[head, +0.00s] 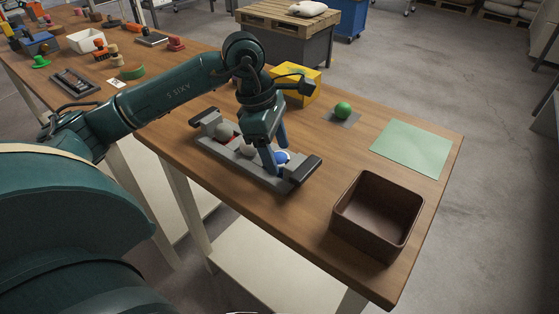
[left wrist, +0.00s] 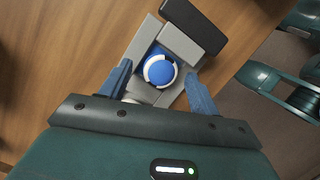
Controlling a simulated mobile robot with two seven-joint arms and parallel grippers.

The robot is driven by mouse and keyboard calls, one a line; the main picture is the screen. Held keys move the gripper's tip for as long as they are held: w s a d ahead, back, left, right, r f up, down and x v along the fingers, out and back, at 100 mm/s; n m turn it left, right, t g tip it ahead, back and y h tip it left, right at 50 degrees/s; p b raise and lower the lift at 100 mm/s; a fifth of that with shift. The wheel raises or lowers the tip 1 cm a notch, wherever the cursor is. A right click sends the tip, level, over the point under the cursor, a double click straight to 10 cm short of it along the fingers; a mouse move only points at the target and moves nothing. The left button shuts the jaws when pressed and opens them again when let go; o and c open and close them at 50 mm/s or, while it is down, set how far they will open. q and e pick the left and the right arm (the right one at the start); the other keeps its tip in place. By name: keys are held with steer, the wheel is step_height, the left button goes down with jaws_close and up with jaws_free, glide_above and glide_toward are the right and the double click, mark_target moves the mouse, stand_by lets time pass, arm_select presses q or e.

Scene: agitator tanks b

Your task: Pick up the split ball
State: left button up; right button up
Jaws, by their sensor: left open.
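A ball split into blue and white (head: 283,157) sits in the end of a grey holder (head: 215,147) with dark end handles. In the left wrist view the ball (left wrist: 158,66) shows a blue middle and a white band, inside a square grey recess. My left gripper (head: 274,160) is open above the holder, with its blue fingers pointing down by the ball. In the left wrist view one finger is on each side of the ball, apart from it. My arm and fingers partly hide the holder in the head view. My right gripper is not in view.
Other pale balls (head: 223,131) share the holder. A yellow box (head: 300,82) stands behind my gripper. A green ball (head: 343,109) sits on a grey pad. A brown open bin (head: 378,214) and a green mat (head: 410,148) are to the right.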

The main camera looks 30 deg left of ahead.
arm_select(q)
steer(key=shift+d+f, duration=0.15)
steer(key=shift+f, duration=0.4)
steer(key=c, duration=1.1)
